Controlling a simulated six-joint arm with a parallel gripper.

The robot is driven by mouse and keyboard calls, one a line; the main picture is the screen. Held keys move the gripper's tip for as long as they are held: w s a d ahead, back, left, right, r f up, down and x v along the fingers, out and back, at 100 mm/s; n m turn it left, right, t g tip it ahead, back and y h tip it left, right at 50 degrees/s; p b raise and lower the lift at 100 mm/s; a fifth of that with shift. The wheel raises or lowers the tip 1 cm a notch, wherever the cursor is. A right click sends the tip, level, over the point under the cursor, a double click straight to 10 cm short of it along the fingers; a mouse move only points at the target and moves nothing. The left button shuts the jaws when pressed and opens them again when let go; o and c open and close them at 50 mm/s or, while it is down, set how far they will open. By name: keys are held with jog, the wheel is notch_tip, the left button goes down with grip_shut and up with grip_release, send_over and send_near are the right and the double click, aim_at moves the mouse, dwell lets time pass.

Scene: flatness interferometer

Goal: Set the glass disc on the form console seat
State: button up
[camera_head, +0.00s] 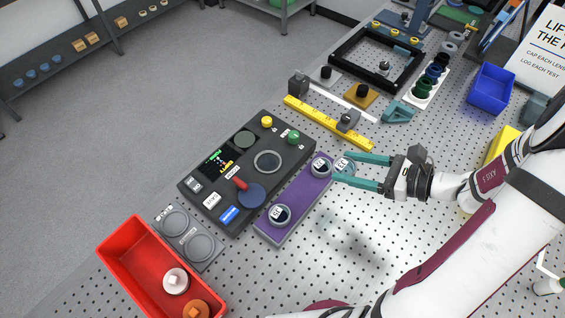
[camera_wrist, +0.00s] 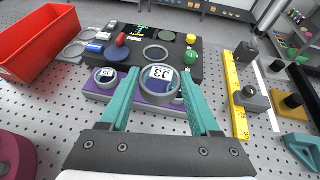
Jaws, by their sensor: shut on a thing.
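My gripper (camera_head: 341,168) has teal fingers shut on a glass disc (camera_head: 344,164), a round grey-rimmed piece with a white printed label. In the wrist view the disc (camera_wrist: 160,84) sits between the fingertips, tilted toward the camera, with a bluish face. It appears held above the table beside the right end of the purple rack. The form console (camera_head: 222,207) is a dark panel with a screen, knobs and a red lever. A ring-shaped seat (camera_head: 267,161) on it looks empty; the ring also shows in the wrist view (camera_wrist: 155,53), beyond the held disc.
The red lever (camera_head: 240,183) and green knob (camera_head: 293,137) stand up on the console. A yellow ruler (camera_head: 328,122) and red bin (camera_head: 150,262) flank it.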

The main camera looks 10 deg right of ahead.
jog(key=w+a, duration=0.5)
jog(key=w, duration=0.1)
send_over(273, 165)
jog(key=shift+g, duration=0.3)
jog(key=f, duration=0.5)
jog(key=shift+s+d+f, duration=0.1)
jog(key=shift+d+f, duration=0.15)
jog(key=shift+a+f, duration=0.15)
jog(key=shift+f, duration=0.95)
jog(key=shift+a+f, duration=0.15)
jog(key=shift+f, duration=0.95)
jog(key=shift+f, duration=0.1)
jog(key=o, duration=1.4)
